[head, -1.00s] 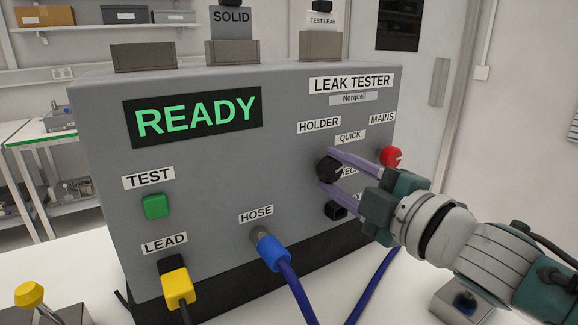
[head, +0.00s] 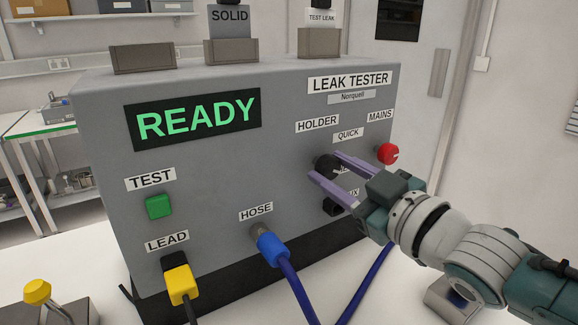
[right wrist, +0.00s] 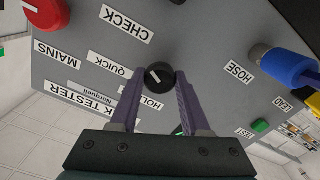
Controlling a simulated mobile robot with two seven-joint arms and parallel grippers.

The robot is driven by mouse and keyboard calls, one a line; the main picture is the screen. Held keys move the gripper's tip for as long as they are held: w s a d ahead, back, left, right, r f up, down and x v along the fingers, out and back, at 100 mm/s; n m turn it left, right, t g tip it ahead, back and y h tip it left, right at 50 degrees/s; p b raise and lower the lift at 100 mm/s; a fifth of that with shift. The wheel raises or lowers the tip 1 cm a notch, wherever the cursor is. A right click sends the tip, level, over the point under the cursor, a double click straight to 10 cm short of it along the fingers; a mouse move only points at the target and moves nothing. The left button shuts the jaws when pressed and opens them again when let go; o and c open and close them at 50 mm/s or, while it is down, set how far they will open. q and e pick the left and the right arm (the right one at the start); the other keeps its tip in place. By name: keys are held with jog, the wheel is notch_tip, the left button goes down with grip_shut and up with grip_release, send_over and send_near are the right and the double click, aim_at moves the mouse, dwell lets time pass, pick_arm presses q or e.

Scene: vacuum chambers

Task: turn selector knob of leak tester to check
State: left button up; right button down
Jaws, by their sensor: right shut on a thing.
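The leak tester (head: 230,190) is a large grey box with a green READY display (head: 194,119). Its selector knob (head: 326,164) is black and round, below the HOLDER label and beside the QUICK label. My right gripper (head: 326,166) has its two purple fingers shut on the knob, one at its upper right and one at its lower left. In the right wrist view the knob (right wrist: 160,76) sits between the fingertips, its white mark toward the upper left. I cannot tell which label the mark meets. The CHECK label (right wrist: 128,25) is there, partly covered in the head view. My left gripper is not in view.
A red MAINS knob (head: 388,154) sits right of the selector. A black fitting (head: 333,206) is below it.

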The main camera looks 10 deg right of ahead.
jog(key=shift+m, duration=0.5)
jog(key=shift+c, duration=1.9)
grip_release()
jog(key=v, duration=1)
jog(key=shift+p, duration=0.45)
